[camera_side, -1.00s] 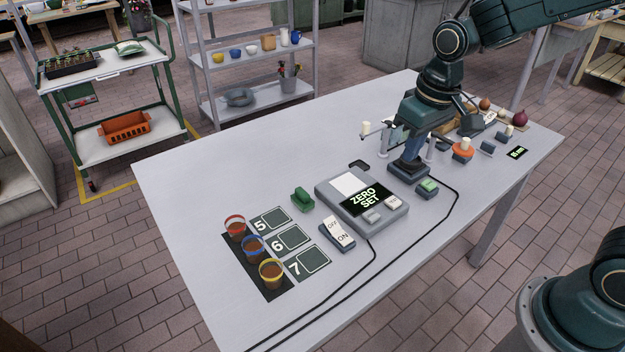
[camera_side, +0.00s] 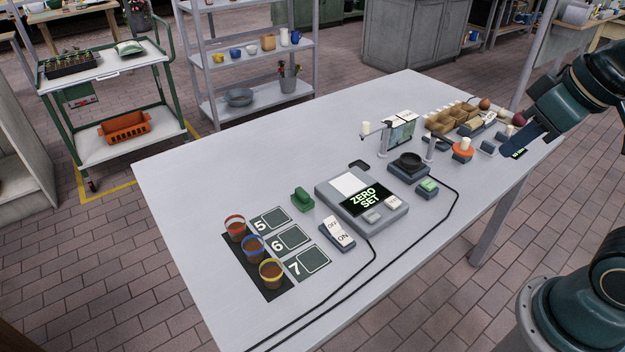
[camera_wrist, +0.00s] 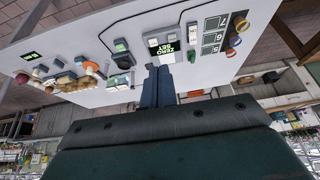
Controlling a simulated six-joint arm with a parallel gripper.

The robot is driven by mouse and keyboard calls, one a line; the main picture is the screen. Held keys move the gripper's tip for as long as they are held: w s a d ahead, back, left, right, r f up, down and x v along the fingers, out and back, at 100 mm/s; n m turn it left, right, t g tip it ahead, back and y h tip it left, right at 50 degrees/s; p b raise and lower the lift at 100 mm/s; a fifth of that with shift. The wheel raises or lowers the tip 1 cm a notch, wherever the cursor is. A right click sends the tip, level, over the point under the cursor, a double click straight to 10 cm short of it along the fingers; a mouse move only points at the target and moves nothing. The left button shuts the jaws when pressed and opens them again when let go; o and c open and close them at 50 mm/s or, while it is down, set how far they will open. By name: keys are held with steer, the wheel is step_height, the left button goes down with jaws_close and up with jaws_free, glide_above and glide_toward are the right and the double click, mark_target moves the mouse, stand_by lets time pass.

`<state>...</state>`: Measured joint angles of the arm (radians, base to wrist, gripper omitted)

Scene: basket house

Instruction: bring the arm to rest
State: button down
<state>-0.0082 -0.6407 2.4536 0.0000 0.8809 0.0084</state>
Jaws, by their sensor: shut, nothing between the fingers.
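My gripper (camera_side: 517,146) is over the right end of the grey table (camera_side: 262,150), near a small dark display that it partly covers. Its height above the table is hard to tell. In the wrist view its two blue fingers (camera_wrist: 158,70) lie together, with nothing between them. My arm reaches in from the right edge of the side view.
A device reading ZERO SET (camera_side: 362,200), a white rocker switch (camera_side: 338,232) and a dark round dish (camera_side: 410,162) stand on the table. Three cups, one of them yellow-rimmed (camera_side: 271,274), stand at the left. A brown tray (camera_side: 450,117) is near the right end.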

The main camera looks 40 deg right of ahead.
steer(key=shift+s+d, duration=0.1)
steer(key=shift+s, duration=1.05)
